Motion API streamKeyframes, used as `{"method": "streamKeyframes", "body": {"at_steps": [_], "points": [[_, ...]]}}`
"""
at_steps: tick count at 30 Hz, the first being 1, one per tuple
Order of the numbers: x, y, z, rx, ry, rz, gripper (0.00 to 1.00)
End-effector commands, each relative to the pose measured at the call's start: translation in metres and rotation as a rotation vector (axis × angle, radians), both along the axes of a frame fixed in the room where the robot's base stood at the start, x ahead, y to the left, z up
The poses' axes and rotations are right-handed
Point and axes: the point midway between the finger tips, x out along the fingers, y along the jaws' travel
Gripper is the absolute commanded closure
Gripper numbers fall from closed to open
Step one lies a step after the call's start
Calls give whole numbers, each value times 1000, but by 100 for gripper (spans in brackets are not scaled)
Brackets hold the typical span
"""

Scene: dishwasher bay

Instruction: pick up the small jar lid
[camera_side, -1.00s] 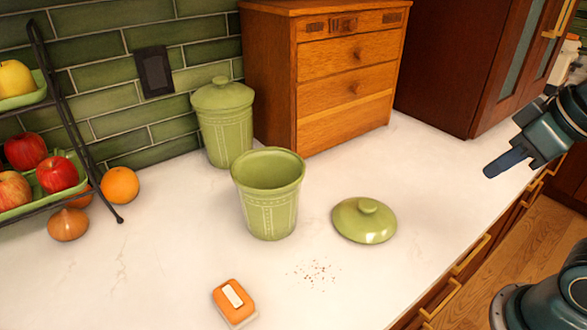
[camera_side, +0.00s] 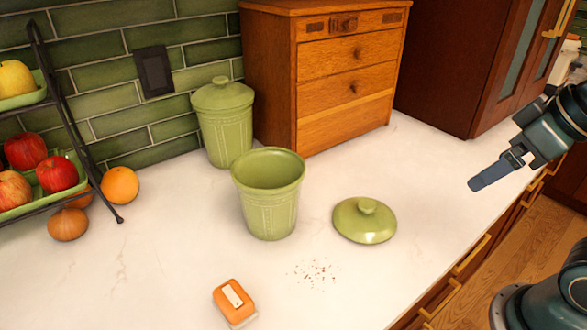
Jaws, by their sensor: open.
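The small green jar lid (camera_side: 364,221) lies on the white counter, knob up, to the right of an open green jar (camera_side: 268,205). My gripper (camera_side: 475,184) is open and empty, up and to the right of the lid and apart from it. Its fingers point left and overlap in this view, so the gap between them is hidden. A second green jar (camera_side: 226,130) stands behind with its own lid on.
An orange and white sponge-like block (camera_side: 234,301) and scattered brown crumbs (camera_side: 316,272) lie at the front. A wooden drawer box (camera_side: 345,85) stands at the back. A fruit rack (camera_side: 108,205) is at the left. The counter right of the lid is clear.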

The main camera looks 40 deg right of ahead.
Motion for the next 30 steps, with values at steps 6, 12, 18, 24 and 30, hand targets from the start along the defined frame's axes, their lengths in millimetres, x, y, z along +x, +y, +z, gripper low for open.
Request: {"method": "streamKeyframes", "body": {"at_steps": [6, 12, 18, 24, 30], "points": [[0, 0, 0, 0, 0, 0, 0], [3, 1, 1, -9, 9, 20, 0], [18, 4, 5, -48, 56, 115, 0], [46, 10, 8, -113, 132, 289, 0], [79, 20, 6, -174, 214, 490, 0]]}}
